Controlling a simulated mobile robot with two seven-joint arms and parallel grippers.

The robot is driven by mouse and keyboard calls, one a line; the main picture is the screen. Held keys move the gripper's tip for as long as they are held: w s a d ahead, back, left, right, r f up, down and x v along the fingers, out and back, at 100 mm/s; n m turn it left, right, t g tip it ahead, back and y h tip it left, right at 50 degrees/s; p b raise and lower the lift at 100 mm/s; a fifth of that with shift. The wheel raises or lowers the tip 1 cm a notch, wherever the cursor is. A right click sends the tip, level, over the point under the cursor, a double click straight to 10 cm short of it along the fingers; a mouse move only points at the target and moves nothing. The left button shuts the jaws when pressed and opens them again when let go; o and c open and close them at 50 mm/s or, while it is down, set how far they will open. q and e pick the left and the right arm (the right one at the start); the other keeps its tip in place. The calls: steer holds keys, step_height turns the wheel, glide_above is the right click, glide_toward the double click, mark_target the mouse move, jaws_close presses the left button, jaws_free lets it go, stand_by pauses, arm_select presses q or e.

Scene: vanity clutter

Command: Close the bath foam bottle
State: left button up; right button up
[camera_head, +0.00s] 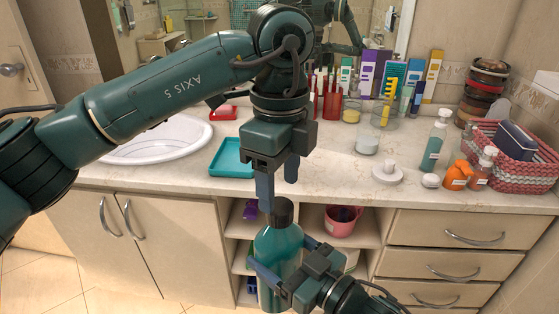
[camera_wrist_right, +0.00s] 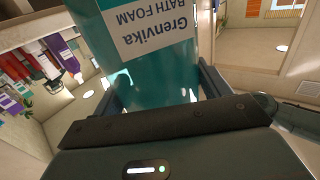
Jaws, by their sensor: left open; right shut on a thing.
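The teal bath foam bottle (camera_head: 279,250) is held upright in front of the counter. Its dark cap (camera_head: 282,211) sits at the top of the neck; I cannot tell how tightly. My right gripper (camera_head: 287,264) is shut on the bottle's body, low down. In the right wrist view the bottle (camera_wrist_right: 165,62) stands between the fingers, its label reading "Grenvika BATH FOAM"; the cap is out of that view. My left gripper (camera_head: 278,187) is open, pointing down just above the cap, with one finger reaching down by the cap's left side.
A teal tray (camera_head: 232,158) and a white sink (camera_head: 160,140) lie on the left. Pump bottles, including a green one (camera_head: 434,145), and a pink basket (camera_head: 510,165) stand on the right.

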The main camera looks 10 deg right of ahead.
mark_target(279, 206)
arm_select(q)
steer(key=shift+f, duration=2.4)
steer(key=shift+c, duration=0.6)
